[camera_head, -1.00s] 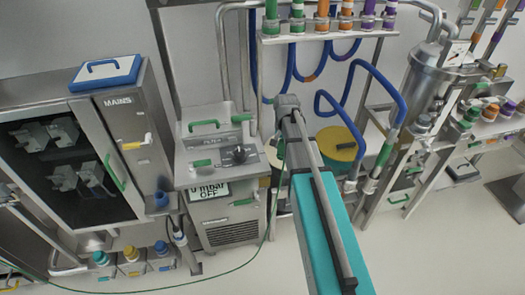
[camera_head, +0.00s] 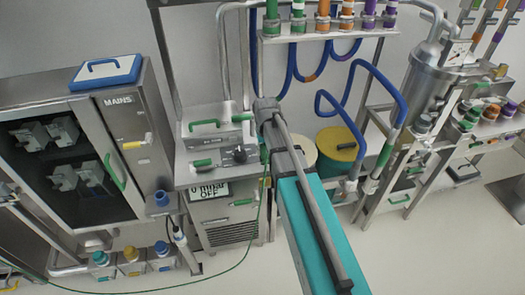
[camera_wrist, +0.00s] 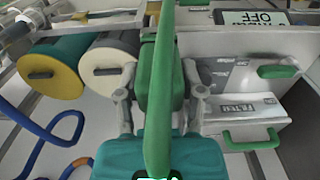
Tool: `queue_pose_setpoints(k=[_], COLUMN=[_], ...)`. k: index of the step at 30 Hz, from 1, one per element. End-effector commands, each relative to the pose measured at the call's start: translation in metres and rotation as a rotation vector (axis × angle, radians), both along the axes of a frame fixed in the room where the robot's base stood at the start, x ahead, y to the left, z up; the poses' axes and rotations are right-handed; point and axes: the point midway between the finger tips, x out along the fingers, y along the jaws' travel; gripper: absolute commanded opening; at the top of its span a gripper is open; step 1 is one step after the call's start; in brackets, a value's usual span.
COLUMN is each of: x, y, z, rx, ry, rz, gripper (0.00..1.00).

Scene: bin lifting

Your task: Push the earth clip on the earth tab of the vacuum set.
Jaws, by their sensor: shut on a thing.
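My gripper (camera_wrist: 161,88) is shut on the green earth clip (camera_wrist: 149,92), one finger on each side of it. The green cable (camera_wrist: 162,45) runs across the middle of the wrist view and covers part of the clip. In the head view my arm hides the gripper and clip; only the thin green cable (camera_head: 227,271) shows, trailing down to the left. The vacuum set (camera_head: 206,158) is the steel unit with green handles and a display reading OFF. It stands just left of my arm's end and also shows in the wrist view (camera_wrist: 222,72). I cannot make out the earth tab.
A yellow-lidded drum (camera_head: 340,143) and a cream-lidded drum (camera_head: 302,150) stand right of my arm. Blue hoses (camera_head: 395,92) hang from the rack behind. A glass-fronted cabinet (camera_head: 128,120) stands at the left. The floor in front is clear.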

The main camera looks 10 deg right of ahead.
Motion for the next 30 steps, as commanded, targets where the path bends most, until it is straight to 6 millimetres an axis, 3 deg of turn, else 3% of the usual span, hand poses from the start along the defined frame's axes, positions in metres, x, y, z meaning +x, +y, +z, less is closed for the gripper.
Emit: queue_pose_setpoints(k=[14, 30], x=[0.000, 0.000], y=[0.000, 0.001], z=[-0.004, -0.038], rx=[0.000, 0.000], ry=[0.000, 0.000], rz=[-0.002, -0.002], gripper=[0.00, 0.00])
